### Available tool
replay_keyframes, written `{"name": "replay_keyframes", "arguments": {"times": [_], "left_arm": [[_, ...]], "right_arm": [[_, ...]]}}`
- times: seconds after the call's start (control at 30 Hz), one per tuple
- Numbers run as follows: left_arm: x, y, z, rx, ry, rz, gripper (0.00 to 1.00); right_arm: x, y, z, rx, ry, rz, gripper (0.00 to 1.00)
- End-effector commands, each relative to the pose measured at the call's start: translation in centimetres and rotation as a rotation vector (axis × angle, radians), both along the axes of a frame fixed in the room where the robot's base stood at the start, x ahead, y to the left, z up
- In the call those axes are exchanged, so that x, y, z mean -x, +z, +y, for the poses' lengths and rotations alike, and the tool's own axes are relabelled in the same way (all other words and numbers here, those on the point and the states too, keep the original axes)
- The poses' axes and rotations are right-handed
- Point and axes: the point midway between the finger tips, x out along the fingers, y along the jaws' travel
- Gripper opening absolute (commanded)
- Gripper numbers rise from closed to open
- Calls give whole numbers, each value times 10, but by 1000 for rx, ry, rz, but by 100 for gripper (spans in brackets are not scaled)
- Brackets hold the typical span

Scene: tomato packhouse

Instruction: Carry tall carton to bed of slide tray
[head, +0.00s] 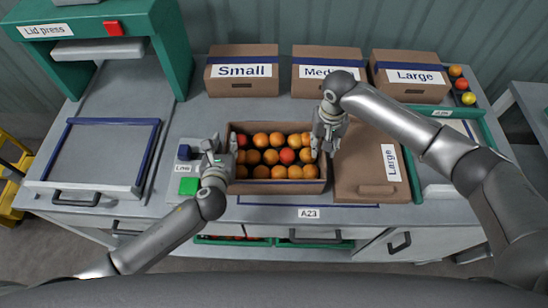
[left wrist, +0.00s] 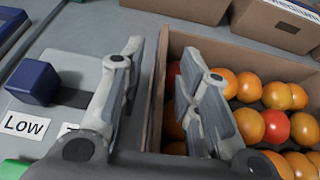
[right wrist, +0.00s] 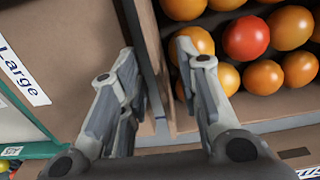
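The open brown carton of orange and red tomatoes (head: 275,187) stands mid-counter above the A23 label; I take it as the tall carton. My left gripper (head: 217,160) is at its left wall. In the left wrist view the open fingers (left wrist: 160,95) straddle that wall (left wrist: 155,110), one outside, one over the tomatoes. My right gripper (head: 326,132) is at the right wall. In the right wrist view its open fingers (right wrist: 155,95) straddle that wall (right wrist: 148,45). Neither finger pair is closed on the cardboard. The slide tray (head: 102,155) with a blue rim lies at the left, empty.
A brown Large-labelled box (head: 366,160) stands close against the carton's right. A control with a blue knob (head: 184,152) and green button (head: 188,186) sits between tray and carton. The green lid press (head: 170,45) rises behind the tray. Small, Medium and Large boxes (head: 240,87) line the back.

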Motion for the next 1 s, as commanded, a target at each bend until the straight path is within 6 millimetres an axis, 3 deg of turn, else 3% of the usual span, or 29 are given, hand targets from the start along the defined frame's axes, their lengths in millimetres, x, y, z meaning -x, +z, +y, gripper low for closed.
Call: {"name": "replay_keyframes", "arguments": {"times": [0.17,0.4,1.0], "left_arm": [[0,0,0,0,0,0,28],[0,0,0,0,0,0,0],[0,2,0,3,1,-3,0]], "right_arm": [[0,0,0,0,0,0,28],[0,0,0,0,0,0,0],[-1,2,0,-1,-1,-2,0]]}}
